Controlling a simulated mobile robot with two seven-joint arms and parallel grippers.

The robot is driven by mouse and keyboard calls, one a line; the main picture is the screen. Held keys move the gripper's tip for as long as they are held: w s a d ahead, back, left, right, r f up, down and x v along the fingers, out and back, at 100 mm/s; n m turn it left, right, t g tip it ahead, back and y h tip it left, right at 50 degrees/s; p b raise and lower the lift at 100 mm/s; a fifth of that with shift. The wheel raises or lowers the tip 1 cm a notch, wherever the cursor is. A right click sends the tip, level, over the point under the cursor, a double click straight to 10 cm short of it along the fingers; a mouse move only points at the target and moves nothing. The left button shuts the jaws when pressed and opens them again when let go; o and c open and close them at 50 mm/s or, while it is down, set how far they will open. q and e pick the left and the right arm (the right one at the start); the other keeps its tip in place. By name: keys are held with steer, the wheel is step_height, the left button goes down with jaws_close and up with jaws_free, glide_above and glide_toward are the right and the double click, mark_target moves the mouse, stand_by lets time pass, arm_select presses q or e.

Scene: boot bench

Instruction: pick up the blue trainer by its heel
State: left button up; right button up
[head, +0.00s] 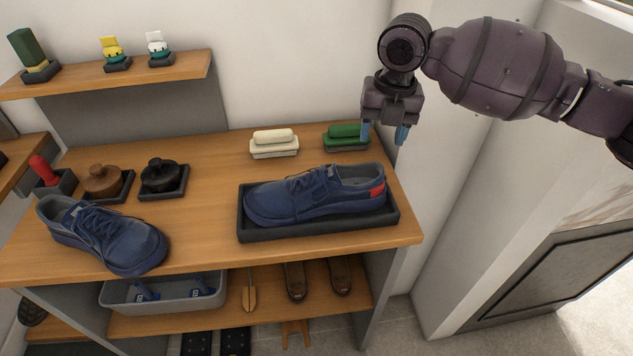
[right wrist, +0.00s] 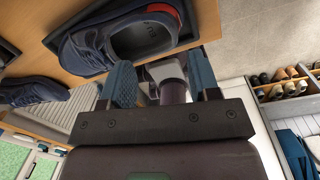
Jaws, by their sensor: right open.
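A blue trainer (head: 300,198) with a red heel patch lies in a black tray (head: 320,231) on the bench top, its toe to the left and its heel to the right. A second blue trainer (head: 103,232) lies on the bare wood at the left. My right gripper (head: 384,133) is open and empty, above and behind the heel of the tray's trainer, apart from it. In the right wrist view the tray's trainer (right wrist: 112,48) shows at the top, beyond the open fingers (right wrist: 163,82). My left gripper is not in view.
A cream brush (head: 274,143) and a green brush (head: 347,137) stand behind the tray. A wall is behind the bench; a grey bin (head: 163,293) sits on the shelf below.

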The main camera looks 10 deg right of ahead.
mark_target(381, 168)
steer(key=shift+s+d+n+g, duration=0.2)
steer(key=shift+s+n+g, duration=0.1)
steer(key=shift+s+n, duration=0.25)
steer(key=shift+s+r+n+h, duration=0.15)
steer(key=shift+s+n+h, duration=0.15)
steer(key=shift+n, duration=0.45)
steer(key=shift+w+d+f, duration=0.1)
steer(key=shift+f, duration=0.4)
step_height(381, 168, down, 4)
steer(key=shift+f+b, duration=0.25)
steer(key=shift+b, duration=0.1)
steer(key=shift+w+d+f+b, duration=0.1)
steer(key=shift+w+f+b, duration=0.15)
steer(key=shift+f, duration=1.15)
steer(key=shift+w+f+b, duration=0.15)
steer(key=shift+w+f, duration=0.1)
steer(key=shift+f, duration=1.15)
steer(key=shift+r, duration=0.1)
